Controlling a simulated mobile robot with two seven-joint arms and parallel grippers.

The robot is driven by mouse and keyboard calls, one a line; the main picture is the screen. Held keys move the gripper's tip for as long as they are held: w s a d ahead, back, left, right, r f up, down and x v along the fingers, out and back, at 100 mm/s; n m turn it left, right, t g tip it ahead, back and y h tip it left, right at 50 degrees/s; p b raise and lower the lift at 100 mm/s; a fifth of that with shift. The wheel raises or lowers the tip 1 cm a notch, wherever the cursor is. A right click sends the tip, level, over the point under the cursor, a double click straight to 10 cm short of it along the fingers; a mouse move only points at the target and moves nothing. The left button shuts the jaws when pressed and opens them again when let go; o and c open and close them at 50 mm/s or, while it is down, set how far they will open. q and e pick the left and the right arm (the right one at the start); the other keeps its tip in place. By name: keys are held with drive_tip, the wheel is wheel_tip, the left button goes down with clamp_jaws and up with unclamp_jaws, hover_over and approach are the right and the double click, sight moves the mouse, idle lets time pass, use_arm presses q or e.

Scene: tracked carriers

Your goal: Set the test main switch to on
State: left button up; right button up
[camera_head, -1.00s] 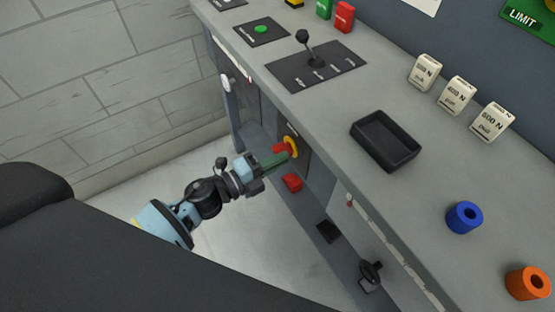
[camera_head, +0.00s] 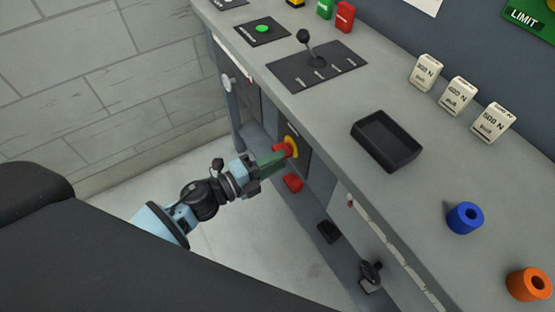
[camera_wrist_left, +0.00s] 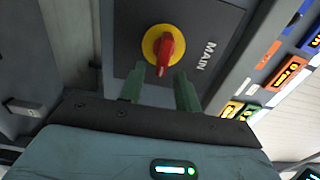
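The main switch is a red knob (camera_head: 284,149) on a yellow disc, on a dark panel low on the bench's front. In the left wrist view the knob (camera_wrist_left: 167,50) has its long handle roughly upright in the picture, beside the "MAIN" label (camera_wrist_left: 207,55). My left gripper (camera_head: 273,160) is at the switch with its green fingers pointing at it. In the left wrist view the fingers (camera_wrist_left: 160,88) stand apart, with the knob's lower end just beyond the gap. I cannot tell whether they touch it. My right gripper is out of view.
A red block (camera_head: 293,183) sits just below the switch. The bench top (camera_head: 330,115) overhangs the panel and carries a lever plate (camera_head: 290,75), a black tray (camera_head: 387,140), white weights and coloured rings. A black handwheel (camera_head: 370,272) is lower right. Floor left of the bench is clear.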

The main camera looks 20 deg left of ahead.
use_arm(q)
drive_tip(key=v, duration=0.6)
drive_tip(key=shift+s+a, duration=0.25)
drive_tip(key=shift+s, duration=0.1)
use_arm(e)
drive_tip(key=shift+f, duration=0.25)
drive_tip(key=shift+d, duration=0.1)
